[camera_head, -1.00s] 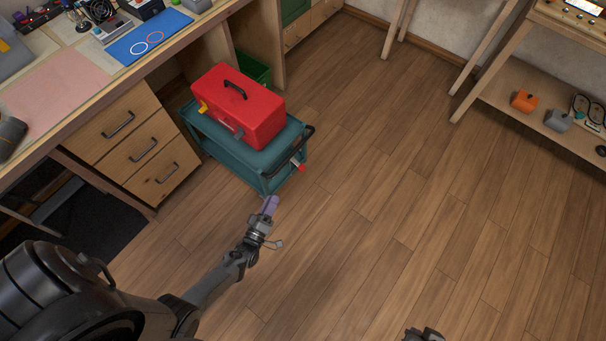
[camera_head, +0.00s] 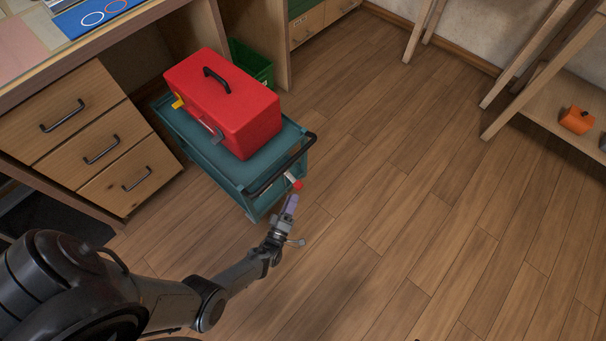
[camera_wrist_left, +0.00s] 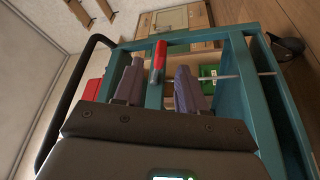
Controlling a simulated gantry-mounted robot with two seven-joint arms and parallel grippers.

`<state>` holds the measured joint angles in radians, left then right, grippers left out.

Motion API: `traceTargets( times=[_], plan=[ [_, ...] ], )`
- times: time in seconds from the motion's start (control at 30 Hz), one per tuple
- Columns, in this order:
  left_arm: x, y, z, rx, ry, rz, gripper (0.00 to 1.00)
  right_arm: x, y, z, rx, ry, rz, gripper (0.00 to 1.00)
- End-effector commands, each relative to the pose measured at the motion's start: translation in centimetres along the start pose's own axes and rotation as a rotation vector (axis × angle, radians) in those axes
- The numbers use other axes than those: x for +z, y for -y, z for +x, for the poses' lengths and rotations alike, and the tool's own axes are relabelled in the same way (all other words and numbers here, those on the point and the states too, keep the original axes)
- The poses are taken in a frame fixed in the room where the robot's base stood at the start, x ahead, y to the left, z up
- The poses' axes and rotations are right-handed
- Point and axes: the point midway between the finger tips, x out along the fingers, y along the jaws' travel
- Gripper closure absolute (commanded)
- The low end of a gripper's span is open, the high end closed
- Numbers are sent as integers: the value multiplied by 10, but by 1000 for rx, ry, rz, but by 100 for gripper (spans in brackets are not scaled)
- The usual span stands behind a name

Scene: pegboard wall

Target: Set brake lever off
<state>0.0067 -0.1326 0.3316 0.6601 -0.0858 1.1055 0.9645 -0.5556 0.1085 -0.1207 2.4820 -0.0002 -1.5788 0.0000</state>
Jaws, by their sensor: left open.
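The brake lever (camera_head: 293,181) has a red tip and a pale shaft. It sticks out at the near right end of the teal cart (camera_head: 222,167), below the black push handle. My left gripper (camera_head: 291,203) is just below and in front of the lever in the head view. In the left wrist view the red lever grip (camera_wrist_left: 158,58) shows between the two purple fingertips of my open left gripper (camera_wrist_left: 159,86), with gaps on both sides. I cannot tell whether it lies fully between the fingers in depth. My right gripper is not in view.
A red toolbox (camera_head: 225,103) with a black handle sits on the cart. A wooden drawer unit (camera_head: 88,138) stands to the left and a green crate (camera_head: 252,64) behind. The wooden floor (camera_head: 420,190) to the right is clear up to a shelf with an orange object (camera_head: 576,120).

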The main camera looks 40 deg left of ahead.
Motion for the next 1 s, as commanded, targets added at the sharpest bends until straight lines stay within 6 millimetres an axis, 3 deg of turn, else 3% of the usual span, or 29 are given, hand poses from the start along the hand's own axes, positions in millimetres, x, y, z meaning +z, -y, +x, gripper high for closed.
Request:
traceTargets(
  times=[0.23, 0.5, 0.73, 1.0],
  plan=[
    [0, 1, 40, 4, -2, 0, 60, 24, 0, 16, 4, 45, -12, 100],
    [0, 1, 78, 2, -1, 1, 60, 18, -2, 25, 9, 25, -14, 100],
    [0, 0, 93, 0, 0, 1, 60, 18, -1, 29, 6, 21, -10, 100],
    [-1, 0, 96, 1, 0, 1, 60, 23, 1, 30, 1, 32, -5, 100]
  ],
)
